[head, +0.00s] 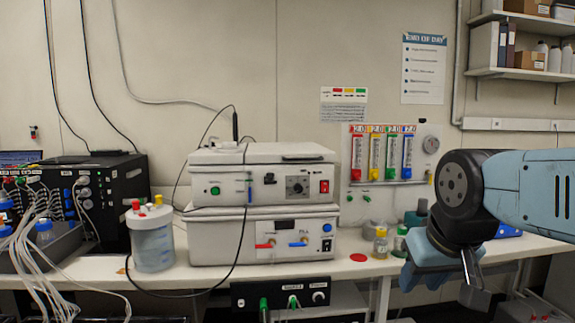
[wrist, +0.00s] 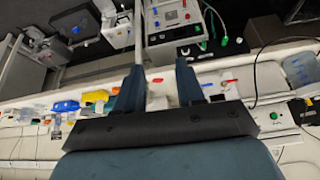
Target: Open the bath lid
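Two white box-shaped units are stacked on the bench in the head view. The upper unit (head: 262,184) has a green button, a dial and a red switch. A flat white lid (head: 240,154) lies level on its top, and a dark handle-like strip (head: 304,158) shows toward its right side. The lower unit (head: 212,251) has red and blue valve levers. I cannot tell for certain which unit is the bath. My gripper (wrist: 158,75) is open, with its two dark blue fingers apart and nothing between them. In the head view it hangs at the right, well apart from the units.
A lidded clear vessel (head: 152,246) stands left of the units, beside a black box (head: 110,190) with many tubes. Small bottles (head: 381,243) stand on the bench right of the units. A flowmeter panel (head: 382,153) hangs behind. Dark cables run across the units.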

